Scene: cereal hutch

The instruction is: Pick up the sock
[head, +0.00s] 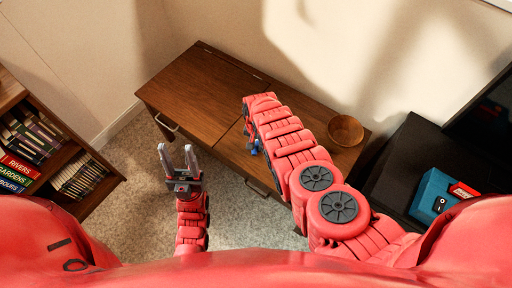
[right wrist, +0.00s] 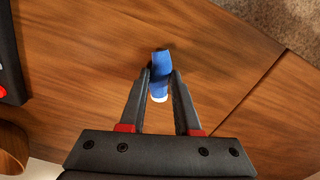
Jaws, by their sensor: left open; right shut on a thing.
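The blue sock (right wrist: 160,78) with a white end is between the fingertips of my right gripper (right wrist: 160,85), which is shut on it. The wood surface lies behind it in the right wrist view; I cannot tell whether the sock touches that surface. In the head view only a small blue bit of the sock (head: 254,148) shows beside my right arm, which hides the rest. My left gripper (head: 178,157) is open and empty, over the carpet in front of the wooden hutch.
The wooden hutch top (head: 200,85) has a wooden bowl (head: 345,130) at its right. A bookshelf (head: 75,160) stands at the left. A black stand (head: 405,160) with a blue box (head: 432,194) is at the right. Carpet (head: 135,155) is free between bookshelf and hutch.

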